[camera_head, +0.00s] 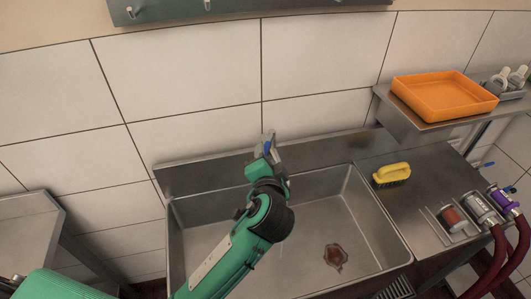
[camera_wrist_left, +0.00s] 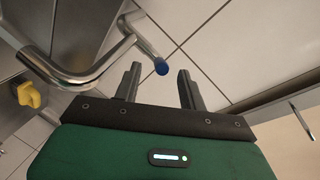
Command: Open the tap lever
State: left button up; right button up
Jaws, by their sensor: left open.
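The tap (camera_wrist_left: 88,78) is a bent metal pipe on the left of the left wrist view. Its lever (camera_wrist_left: 147,45) is a thin metal rod ending in a blue knob (camera_wrist_left: 161,67). My left gripper (camera_wrist_left: 159,78) is open, and the blue knob appears in the gap between its two fingertips. I cannot tell whether a finger touches it. In the head view my left gripper (camera_head: 268,154) is at the back rim of the sink, and it hides most of the tap. A bit of the blue knob (camera_head: 267,146) shows there. My right gripper is not in view.
The metal sink (camera_head: 220,245) has a reddish-brown patch (camera_head: 335,257) on its floor. A yellow brush (camera_head: 391,174) lies on the right counter, near several hose fittings. An orange tray (camera_head: 445,95) sits on a shelf above. The tiled wall is close behind the gripper.

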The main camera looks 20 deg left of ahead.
pick_arm(q)
jog(key=b+v, duration=0.1)
jog(key=v, duration=0.7)
jog(key=shift+b, duration=0.3)
jog(key=shift+r, duration=0.1)
